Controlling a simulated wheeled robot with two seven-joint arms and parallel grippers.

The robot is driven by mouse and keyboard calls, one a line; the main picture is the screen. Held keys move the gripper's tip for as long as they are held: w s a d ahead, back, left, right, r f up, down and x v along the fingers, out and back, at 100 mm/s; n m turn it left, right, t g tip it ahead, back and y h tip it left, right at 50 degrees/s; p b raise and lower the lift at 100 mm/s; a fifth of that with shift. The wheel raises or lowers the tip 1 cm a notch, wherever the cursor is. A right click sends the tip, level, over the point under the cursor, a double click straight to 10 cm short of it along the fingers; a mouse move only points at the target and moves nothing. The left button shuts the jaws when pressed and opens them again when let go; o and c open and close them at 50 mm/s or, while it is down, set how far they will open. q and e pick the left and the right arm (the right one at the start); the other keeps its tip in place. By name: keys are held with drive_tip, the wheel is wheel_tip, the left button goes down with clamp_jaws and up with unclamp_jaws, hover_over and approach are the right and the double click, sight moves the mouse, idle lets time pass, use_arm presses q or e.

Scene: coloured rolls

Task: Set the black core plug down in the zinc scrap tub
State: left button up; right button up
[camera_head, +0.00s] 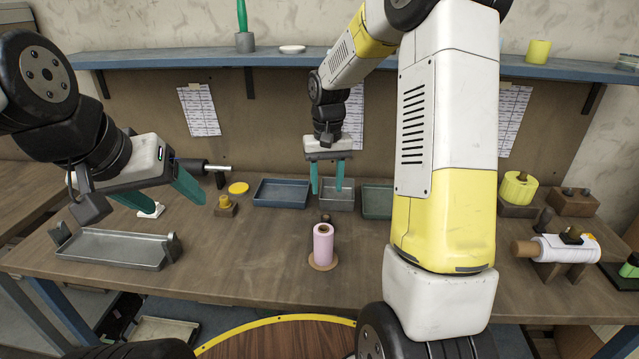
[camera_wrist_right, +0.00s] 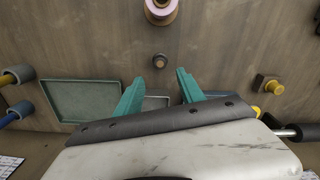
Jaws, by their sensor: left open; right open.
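A small dark round plug (camera_head: 326,217), which looks like the black core plug, stands on the table just behind the pink roll. It also shows in the right wrist view (camera_wrist_right: 160,61), beyond the fingertips. The grey zinc scrap tub (camera_head: 341,207) stands behind it, between a blue tray and a green tray. My right gripper (camera_head: 327,190) is open and empty above the tub's front, fingers pointing down; its body and fingers hide much of the tub in the wrist view (camera_wrist_right: 155,102). My left gripper (camera_head: 180,207) is open and empty over the table's left side.
The pink roll (camera_head: 323,245) stands upright in front of the plug. The blue tray (camera_head: 281,204) and green tray (camera_head: 376,212) flank the tub. A long grey cradle (camera_head: 110,248) lies at left. A white roll (camera_head: 562,249) lies at right. A blue shelf (camera_head: 220,57) runs above.

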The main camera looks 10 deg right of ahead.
drive_tip(key=s+r+t+y, duration=0.1)
drive_tip(key=s+r+t, duration=0.2)
drive_tip(key=s+r, duration=0.4)
drive_tip(key=s+r+t+y, duration=0.1)
drive_tip(key=s+r+t, duration=0.2)
drive_tip(key=s+r, duration=0.5)
drive_tip(key=s, duration=0.7)
drive_tip(key=shift+s+a+r+n, duration=0.2)
drive_tip(key=shift+a+r+n, duration=0.1)
drive_tip(key=shift+a+n, duration=0.1)
drive_tip(key=shift+o, duration=0.4)
drive_tip(key=shift+s, duration=0.3)
drive_tip(key=n+g+h, duration=0.2)
drive_tip(key=n+g, duration=0.3)
drive_tip(key=g, duration=0.1)
hover_over(327, 217)
drive_tip(key=f, duration=1.9)
drive_tip(key=shift+s, duration=0.25)
drive_tip(key=shift+w+a+f, duration=0.1)
drive_tip(key=shift+f, duration=0.65)
wheel_tip(327, 217, down, 7)
drive_tip(key=shift+w, duration=0.1)
clamp_jaws()
